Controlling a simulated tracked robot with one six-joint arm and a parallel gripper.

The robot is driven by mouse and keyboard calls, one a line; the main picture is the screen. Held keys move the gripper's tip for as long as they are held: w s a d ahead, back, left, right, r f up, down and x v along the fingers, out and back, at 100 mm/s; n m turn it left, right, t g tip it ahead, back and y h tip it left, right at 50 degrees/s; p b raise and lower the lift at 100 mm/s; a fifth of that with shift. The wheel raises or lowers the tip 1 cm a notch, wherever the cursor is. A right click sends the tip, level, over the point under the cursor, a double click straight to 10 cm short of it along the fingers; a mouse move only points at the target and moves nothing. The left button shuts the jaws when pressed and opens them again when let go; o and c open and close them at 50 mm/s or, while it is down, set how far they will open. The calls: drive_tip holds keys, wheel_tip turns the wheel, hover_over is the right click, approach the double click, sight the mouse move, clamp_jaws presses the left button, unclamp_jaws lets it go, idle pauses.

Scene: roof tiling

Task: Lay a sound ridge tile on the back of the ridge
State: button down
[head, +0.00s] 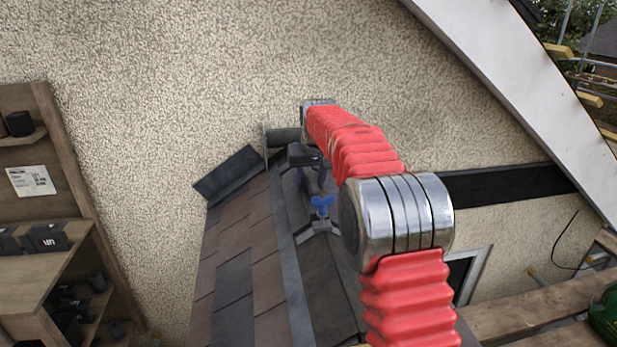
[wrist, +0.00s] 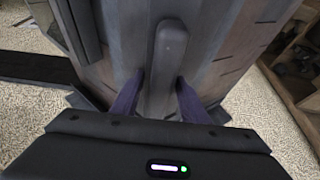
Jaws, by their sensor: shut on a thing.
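My gripper (head: 311,185) is over the roof's ridge, near the rendered wall. In the wrist view its two purple fingers (wrist: 158,98) stand on either side of the raised rib of a dark grey ridge tile (wrist: 166,60) and are shut on it. In the head view the arm and gripper hide most of this tile. Whether it touches the ridge is not clear. A dark, angled piece (head: 318,230) sits on the ridge in front of the gripper, with a blue winged fitting (head: 322,205) above it.
Brown and grey tiles (head: 235,240) cover the left slope. A dark slanted panel (head: 228,175) lies at its upper left edge, by the wall (head: 180,100). Wooden shelves (head: 45,270) with dark items stand at the left. A dark beam (head: 510,185) and planks (head: 530,310) are at the right.

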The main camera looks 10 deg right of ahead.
drive_tip(key=shift+r, duration=0.1)
drive_tip(key=c, duration=1)
unclamp_jaws()
drive_tip(key=shift+c, duration=0.2)
drive_tip(key=v, duration=1.1)
drive_tip(key=shift+s+r, duration=0.3)
drive_tip(key=shift+r, duration=0.1)
